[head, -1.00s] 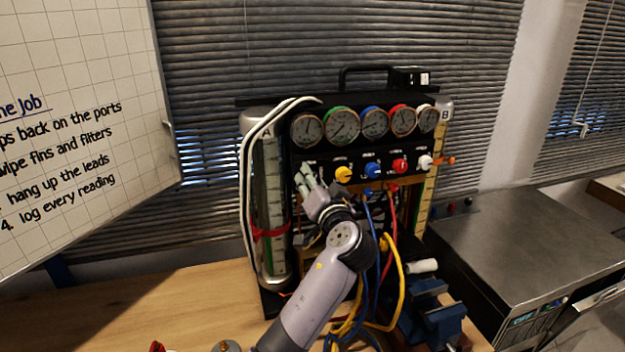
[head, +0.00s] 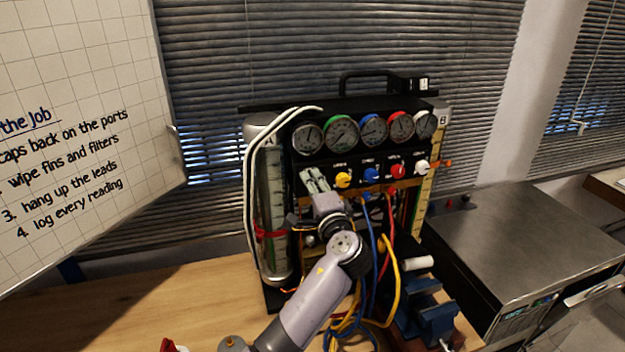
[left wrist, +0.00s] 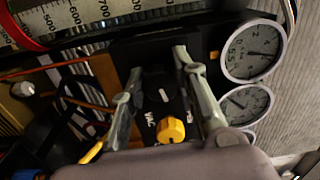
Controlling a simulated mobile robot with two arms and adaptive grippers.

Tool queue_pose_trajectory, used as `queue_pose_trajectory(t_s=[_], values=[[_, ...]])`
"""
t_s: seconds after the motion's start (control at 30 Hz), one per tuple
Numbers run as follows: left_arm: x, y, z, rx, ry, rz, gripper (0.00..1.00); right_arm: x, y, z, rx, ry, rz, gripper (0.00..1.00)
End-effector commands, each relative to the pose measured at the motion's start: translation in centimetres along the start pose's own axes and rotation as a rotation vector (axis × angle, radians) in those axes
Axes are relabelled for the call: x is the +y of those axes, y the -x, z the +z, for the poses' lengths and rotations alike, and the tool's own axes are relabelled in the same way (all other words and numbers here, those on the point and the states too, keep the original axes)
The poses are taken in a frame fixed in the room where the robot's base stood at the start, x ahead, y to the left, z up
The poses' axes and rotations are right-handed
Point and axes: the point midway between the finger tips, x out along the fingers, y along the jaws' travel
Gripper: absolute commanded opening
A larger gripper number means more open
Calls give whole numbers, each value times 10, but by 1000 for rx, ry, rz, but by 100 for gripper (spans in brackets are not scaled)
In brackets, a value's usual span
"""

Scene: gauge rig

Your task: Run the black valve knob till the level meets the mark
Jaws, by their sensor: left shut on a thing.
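My left gripper (head: 315,181) is at the left end of the rig's valve row, below the gauges. In the left wrist view its two fingers (left wrist: 157,88) stand on either side of the black valve knob (left wrist: 164,96), which has a white pointer line and sits by the letters VAC. The fingers are shut on the knob; in the head view they hide it. The clear cylinder A (head: 271,185) has a printed scale and a red band (head: 268,233). Cylinder B (head: 424,200) has a yellow scale and an orange clamp near its top. I cannot make out the liquid level.
The yellow knob (head: 343,180) is close beside my fingers, with blue, red and white knobs further right. Gauges (head: 342,134) line the panel above. Blue, red and yellow hoses (head: 398,290) hang by my forearm. A blue vise (head: 425,312) stands at the right.

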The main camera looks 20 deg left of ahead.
Motion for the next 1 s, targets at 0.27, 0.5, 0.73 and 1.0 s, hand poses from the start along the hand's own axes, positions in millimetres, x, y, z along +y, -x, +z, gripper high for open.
queue_pose_trajectory(t_s=[0.27,0.5,0.73,1.0], values=[[-2,0,-1,3,-159,-1,0,-1,16,-2,0,-1,-2,48],[0,1,-1,3,-221,0,0,-3,19,-2,0,-2,-4,48],[0,1,-1,3,-235,0,0,-3,20,-2,0,-2,-4,48],[1,0,-1,3,-234,1,28,-3,20,-2,0,-2,-4,48]])
